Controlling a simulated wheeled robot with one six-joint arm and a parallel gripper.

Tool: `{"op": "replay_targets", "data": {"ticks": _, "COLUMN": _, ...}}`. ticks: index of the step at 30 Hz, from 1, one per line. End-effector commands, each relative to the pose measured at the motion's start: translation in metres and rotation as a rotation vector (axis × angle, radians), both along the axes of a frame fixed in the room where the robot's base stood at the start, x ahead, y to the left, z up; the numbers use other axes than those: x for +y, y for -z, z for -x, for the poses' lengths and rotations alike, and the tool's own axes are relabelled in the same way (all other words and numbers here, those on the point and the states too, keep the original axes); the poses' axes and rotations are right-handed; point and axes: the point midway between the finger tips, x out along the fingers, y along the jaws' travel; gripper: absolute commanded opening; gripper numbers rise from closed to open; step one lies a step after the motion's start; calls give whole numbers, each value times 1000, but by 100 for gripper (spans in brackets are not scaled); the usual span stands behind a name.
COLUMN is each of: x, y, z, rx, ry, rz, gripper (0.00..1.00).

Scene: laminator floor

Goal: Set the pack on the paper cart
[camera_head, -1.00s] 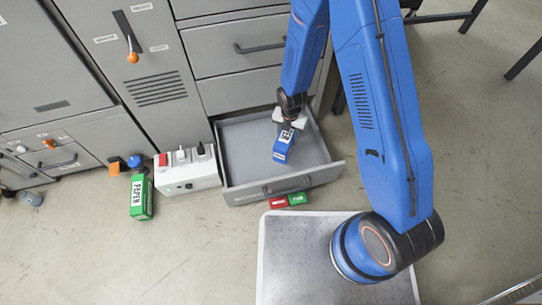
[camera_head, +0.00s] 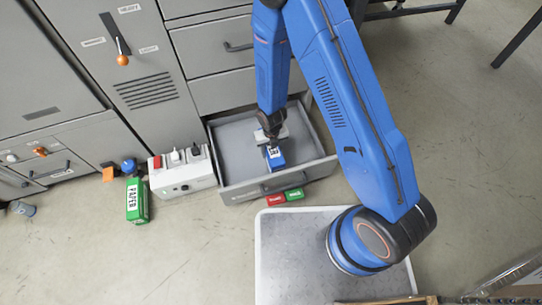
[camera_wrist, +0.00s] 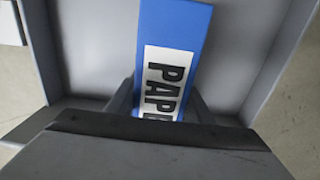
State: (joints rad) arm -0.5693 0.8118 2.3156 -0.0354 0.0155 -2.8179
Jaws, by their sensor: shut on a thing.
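The blue pack (camera_head: 275,157) has a white label and shows in the open drawer's outline in the head view. In the wrist view the pack (camera_wrist: 178,22) fills the middle, its label reading "PAPE" before it is hidden. My gripper (camera_head: 270,140) is shut on the pack, with a dark finger on each side of it in the wrist view. Whether the pack touches the drawer floor I cannot tell. No thing is clearly recognisable as the paper cart.
The open grey drawer (camera_head: 229,190) has walls around the pack. A white switch box (camera_head: 184,180) stands left of it, then a green paper pack (camera_head: 137,203). Red and green blocks (camera_head: 285,198) lie before the drawer. A mesh edge shows at lower right (camera_head: 510,278).

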Motion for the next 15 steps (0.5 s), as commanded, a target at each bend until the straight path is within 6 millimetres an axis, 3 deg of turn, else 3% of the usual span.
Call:
{"op": "replay_targets", "data": {"ticks": 10, "x": 0, "y": 15, "z": -1, "rx": 0, "ry": 1, "rz": -1, "gripper": 0}}
{"op": "replay_targets", "data": {"ticks": 15, "x": 0, "y": 32, "z": 0, "rx": 1, "ry": 1, "rz": -1, "gripper": 0}}
